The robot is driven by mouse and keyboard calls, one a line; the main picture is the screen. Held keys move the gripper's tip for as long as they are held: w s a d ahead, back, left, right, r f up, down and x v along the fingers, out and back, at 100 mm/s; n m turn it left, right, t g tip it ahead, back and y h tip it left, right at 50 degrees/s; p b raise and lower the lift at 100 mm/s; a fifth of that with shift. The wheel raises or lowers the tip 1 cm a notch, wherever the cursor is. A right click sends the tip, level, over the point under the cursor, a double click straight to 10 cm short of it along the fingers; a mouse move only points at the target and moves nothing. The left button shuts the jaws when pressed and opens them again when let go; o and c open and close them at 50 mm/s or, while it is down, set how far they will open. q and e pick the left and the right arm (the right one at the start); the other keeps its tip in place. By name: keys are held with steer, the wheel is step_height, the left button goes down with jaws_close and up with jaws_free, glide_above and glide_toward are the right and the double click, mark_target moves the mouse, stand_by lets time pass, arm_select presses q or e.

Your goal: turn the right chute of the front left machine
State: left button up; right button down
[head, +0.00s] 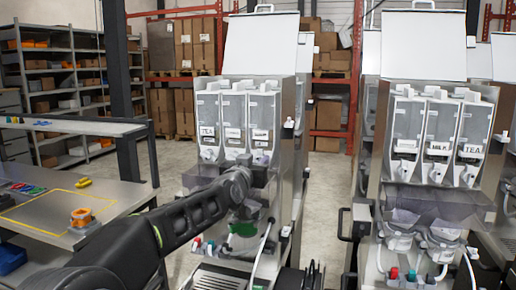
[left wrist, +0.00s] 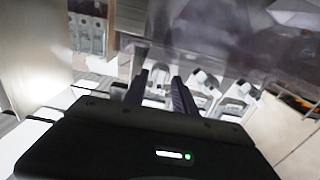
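The front left machine (head: 262,98) is a steel dispenser with a raised white lid and three clear canisters side by side. Its right chute (head: 261,158) is a small white spout below the right canister. My left arm reaches in from the lower left, and my left gripper sits just below the canisters, its fingers largely hidden in the head view. In the left wrist view my left gripper (left wrist: 159,82) has its two dark fingers apart, with a white chute (left wrist: 158,74) beyond and between the tips. I cannot tell whether they touch it. My right gripper is out of view.
A second dispenser (head: 424,45) stands to the right, with more machines behind. A table (head: 100,193) with an orange round item (head: 82,217) is on the left. Shelves and racks with boxes stand at the back. Clear floor lies between the table and the machine.

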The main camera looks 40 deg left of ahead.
arm_select(q)
steer(key=shift+w+a+f+p, duration=0.1)
steer(key=shift+w+p, duration=0.1)
steer(key=shift+w, duration=0.15)
steer(key=shift+w+a+p, duration=0.1)
steer(key=shift+w+p, duration=0.05)
steer(key=shift+w, duration=0.2)
jaws_close()
